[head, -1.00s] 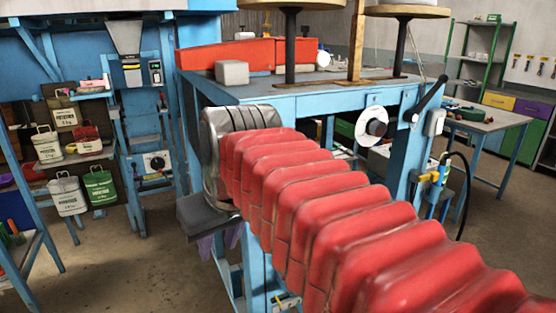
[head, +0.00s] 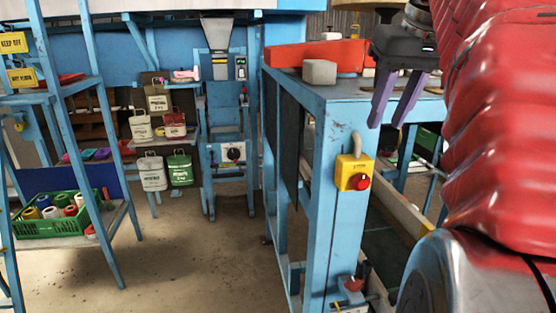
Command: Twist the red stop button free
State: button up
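The red stop button (head: 363,182) sits on the front of a yellow box (head: 346,166), fixed to a blue post at the near corner of the blue machine table. A grey cable loops into the top of the box. My gripper (head: 388,122) hangs above and to the right of the button, with two purple fingers pointing down. The fingers are apart, with nothing between them, and they do not touch the box. My red-sleeved arm fills the right side.
A second red knob (head: 352,285) sits low on the same frame. A grey block (head: 320,72) and a red-orange housing (head: 300,55) lie on the table top. A blue rack with a green crate (head: 60,215) stands at left. The floor between is clear.

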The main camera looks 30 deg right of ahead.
aim_at(362, 173)
dwell(0.3)
jog(key=x, duration=1.3)
jog(key=shift+w+f, duration=0.2)
jog(key=shift+f, duration=0.15)
jog(key=shift+c, duration=0.2)
